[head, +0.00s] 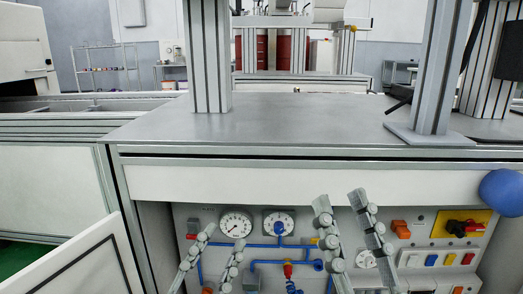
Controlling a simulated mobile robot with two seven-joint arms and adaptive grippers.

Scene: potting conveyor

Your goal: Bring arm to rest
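My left gripper (222,241) is low in the head view, left of centre. Its two grey jointed fingers point up and stand apart, with nothing between them. My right gripper (340,204) is to the right of it and reaches a little higher in the picture. Its two fingers also point up and stand apart, with nothing between them. The rest of both arms is out of view below. Both grippers appear in front of the control panel (185,214). I cannot tell how far they are from it.
The panel carries two round gauges (236,224), blue pipes (268,263) and a yellow-backed switch (464,224). Above it is a bare grey worktop (285,112) with metal posts (208,55). A white door panel (75,265) stands open at lower left.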

